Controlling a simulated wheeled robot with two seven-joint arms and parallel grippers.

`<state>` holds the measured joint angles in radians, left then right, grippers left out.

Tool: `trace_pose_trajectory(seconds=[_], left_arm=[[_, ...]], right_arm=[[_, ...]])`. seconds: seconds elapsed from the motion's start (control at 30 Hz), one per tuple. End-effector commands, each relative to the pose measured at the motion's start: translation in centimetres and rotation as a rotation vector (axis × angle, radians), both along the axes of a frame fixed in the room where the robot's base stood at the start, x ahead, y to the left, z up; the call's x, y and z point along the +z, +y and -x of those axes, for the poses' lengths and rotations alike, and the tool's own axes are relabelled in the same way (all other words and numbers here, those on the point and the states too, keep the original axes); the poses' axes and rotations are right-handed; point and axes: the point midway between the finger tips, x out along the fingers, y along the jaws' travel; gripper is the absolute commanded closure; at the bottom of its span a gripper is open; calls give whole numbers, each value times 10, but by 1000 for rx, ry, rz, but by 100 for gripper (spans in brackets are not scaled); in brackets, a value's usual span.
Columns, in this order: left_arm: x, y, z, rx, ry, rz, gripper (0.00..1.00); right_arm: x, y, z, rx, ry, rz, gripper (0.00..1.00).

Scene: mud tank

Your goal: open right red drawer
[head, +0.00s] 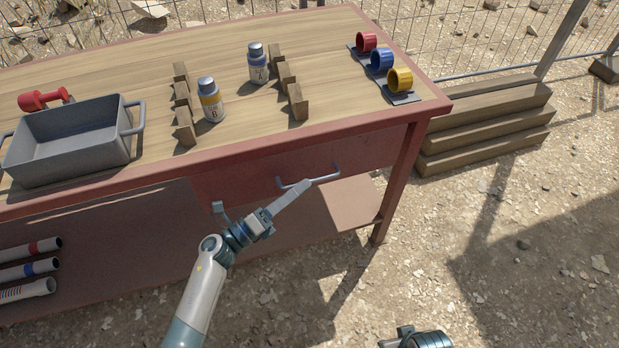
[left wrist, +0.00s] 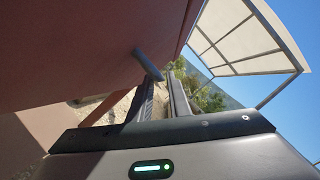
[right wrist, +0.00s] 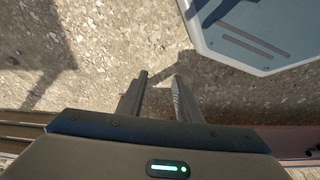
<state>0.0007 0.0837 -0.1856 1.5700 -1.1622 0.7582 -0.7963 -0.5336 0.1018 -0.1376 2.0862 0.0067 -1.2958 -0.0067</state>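The red drawer (head: 245,183) is set under the right part of the table top, and its front looks flush with the frame. A grey bar handle (head: 322,179) crosses its front. My left gripper (head: 303,187) reaches the handle from the front left. In the left wrist view the handle (left wrist: 147,65) runs in between the tips of my left gripper (left wrist: 161,82), which look shut on it. My right gripper (right wrist: 160,75) is open and empty above the gravel, away from the table. It barely enters the bottom of the head view.
The table top (head: 330,40) holds a grey bin (head: 70,150), two bottles (head: 210,100), wooden racks (head: 184,110) and coloured cups (head: 381,60). Pipes (head: 28,270) lie low at left. Wooden steps (head: 485,125) stand at right. The gravel before the drawer is free.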

Motion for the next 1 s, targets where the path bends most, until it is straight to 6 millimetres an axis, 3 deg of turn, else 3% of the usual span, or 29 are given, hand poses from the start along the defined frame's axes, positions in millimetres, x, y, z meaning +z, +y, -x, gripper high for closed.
trace_pose_trajectory(seconds=[0.23,0.67,0.77,1.0], left_arm=[[7,-23,-18,0,-1,1,83],[8,-29,-22,0,1,1,83],[8,-29,-22,0,1,1,100],[8,-29,-22,0,0,0,100]], right_arm=[[-10,0,-1,0,3,0,69],[-12,0,-1,1,0,-1,69],[-12,0,-1,1,0,-1,69],[-12,0,-1,1,1,-1,69]])
